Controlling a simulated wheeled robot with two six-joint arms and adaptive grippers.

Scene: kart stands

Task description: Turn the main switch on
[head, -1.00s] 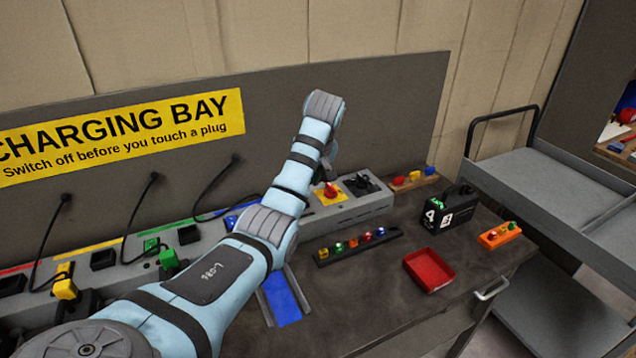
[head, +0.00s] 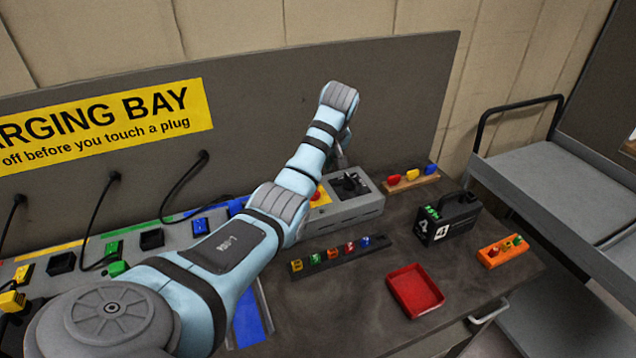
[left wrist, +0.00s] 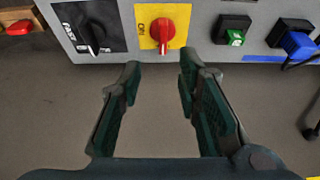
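The red rotary switch (left wrist: 163,32) sits on a yellow plate (left wrist: 180,14) with "ON" lettering, on the front of a grey box. In the left wrist view its handle stands roughly vertical. In the head view my arm hides most of it, and only a bit of the yellow plate (head: 320,198) shows. My left gripper (left wrist: 159,70) is open and empty. Its fingertips are apart, just short of the switch in the picture and on either side of its line. No contact shows. The head view mostly hides this gripper behind the wrist. My right gripper is not in view.
A black knob (left wrist: 92,38) on a black plate is beside the switch. A red tray (head: 415,290), a black case (head: 447,222) and rows of coloured pieces stand on the bench. Cables hang at left.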

